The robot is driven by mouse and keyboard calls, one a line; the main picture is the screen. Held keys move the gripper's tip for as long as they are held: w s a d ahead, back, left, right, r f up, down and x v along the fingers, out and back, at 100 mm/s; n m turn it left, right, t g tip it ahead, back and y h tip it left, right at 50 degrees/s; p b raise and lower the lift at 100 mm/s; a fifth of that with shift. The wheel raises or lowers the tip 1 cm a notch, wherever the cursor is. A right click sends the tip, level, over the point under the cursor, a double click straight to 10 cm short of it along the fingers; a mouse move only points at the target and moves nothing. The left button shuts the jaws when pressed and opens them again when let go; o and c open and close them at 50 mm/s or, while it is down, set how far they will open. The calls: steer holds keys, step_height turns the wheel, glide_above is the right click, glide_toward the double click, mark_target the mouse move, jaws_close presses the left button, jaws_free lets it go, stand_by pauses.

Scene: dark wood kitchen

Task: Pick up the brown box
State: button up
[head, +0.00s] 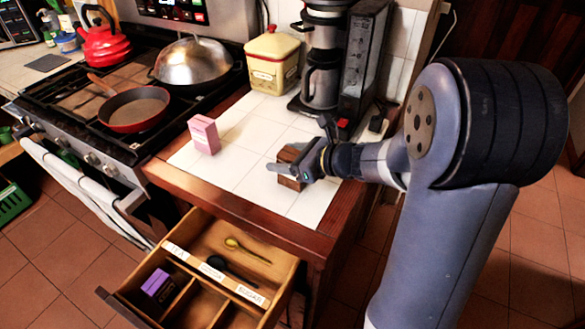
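The brown box (289,155) is a small dark wooden-looking block standing on the white tiled counter (251,187), near its right front part. My gripper (298,146) is right at the box, coming in from the right. Its two fingers look spread apart: one light grey finger crosses in front of the box, and the other sticks up behind and to the right. The near finger hides part of the box. I cannot tell whether either finger touches it. The box appears to rest on the tiles.
A pink box (204,134) stands left on the counter. A yellow canister (273,62) and a coffee maker (320,65) stand at the back. An open drawer (275,280) juts out below, holding spoons and a purple box (158,284). The stove (75,105) is left.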

steer(key=c, duration=1)
